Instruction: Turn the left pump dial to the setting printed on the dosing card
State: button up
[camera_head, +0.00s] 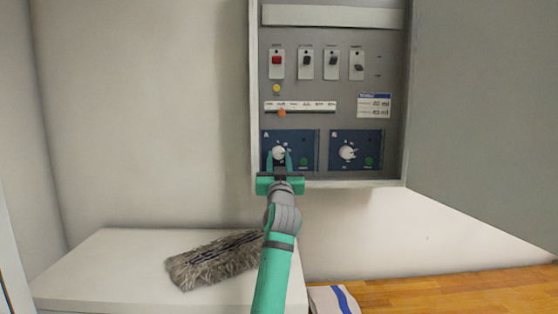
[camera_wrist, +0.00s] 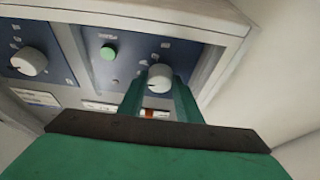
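The left pump dial (camera_head: 279,152) is a white round knob on a dark blue panel in the wall cabinet. In the wrist view the same dial (camera_wrist: 159,77) is on the right. My gripper (camera_head: 279,160) is at this dial, its two green fingers apart, one on each side of the knob. The fingers (camera_wrist: 158,98) also show in the wrist view; I cannot tell whether they touch the knob. The dosing card (camera_head: 374,106), white with a blue header, is at the cabinet's upper right; its two lines are too small to read surely.
The right pump dial (camera_head: 348,153) is beside it, with a green button (camera_head: 369,162). Several switches (camera_head: 307,63) and a slider with an orange knob (camera_head: 282,113) are above. The open cabinet door (camera_head: 480,110) stands at right. A grey fluffy mop head (camera_head: 215,260) lies on a white surface (camera_head: 100,270) below.

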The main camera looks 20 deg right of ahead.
jog(key=shift+a+m+h, duration=0.15)
jog(key=shift+m+h, duration=0.25)
jog(key=shift+m, duration=0.2)
jog(key=m+h, duration=0.1)
jog(key=m, duration=0.2)
jog(key=shift+a+g, duration=0.15)
jog(key=shift+g, duration=0.25)
jog(key=m+g+h, duration=0.1)
jog(key=m, duration=0.2)
jog(key=m+g+h, duration=0.1)
jog(key=m, duration=0.2)
jog(key=shift+w+a+r+h, duration=0.15)
jog(key=shift+a+h, duration=0.05)
jog(key=shift+h, duration=0.2)
jog(key=m+g, duration=0.1)
jog(key=m, duration=0.1)
jog(key=m+g, duration=0.1)
jog(key=m, duration=0.2)
jog(key=m+g+h, duration=0.1)
jog(key=m, duration=0.1)
jog(key=shift+a+r+m, duration=0.2)
jog(key=shift+r+m, duration=0.1)
jog(key=shift+m+g, duration=0.5)
jog(key=shift+m, duration=0.8)
jog(key=shift+d, duration=0.1)
jog(key=o, duration=1)
jog(key=shift+o, duration=0.2)
